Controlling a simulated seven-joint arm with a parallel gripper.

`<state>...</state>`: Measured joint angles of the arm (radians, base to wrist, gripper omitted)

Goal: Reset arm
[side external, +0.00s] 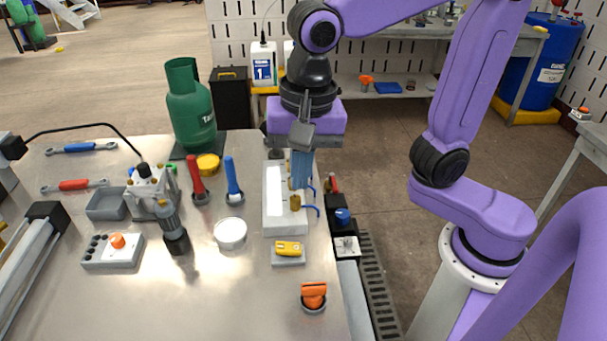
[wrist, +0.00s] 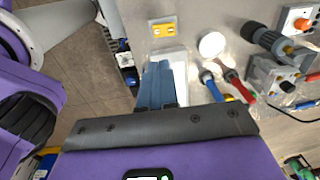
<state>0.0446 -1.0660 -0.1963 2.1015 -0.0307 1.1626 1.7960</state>
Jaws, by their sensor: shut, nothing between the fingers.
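My gripper (side external: 301,182) points straight down above the white block (side external: 271,205) at the right side of the steel table (side external: 160,300). Its blue fingers are together with nothing held between them. In the wrist view the closed fingers (wrist: 157,68) cover part of the white block (wrist: 180,62). Brass fittings (side external: 295,201) and blue hooked parts sit along the block's right side, close to the fingertips. I cannot tell whether the fingertips touch them.
A yellow part on a grey base (side external: 289,248), a white round dish (side external: 230,233), red (side external: 196,180) and blue (side external: 233,180) handled tools and an orange knob (side external: 313,295) stand nearby. A green gas bottle (side external: 190,112) stands behind. The table's front middle is clear.

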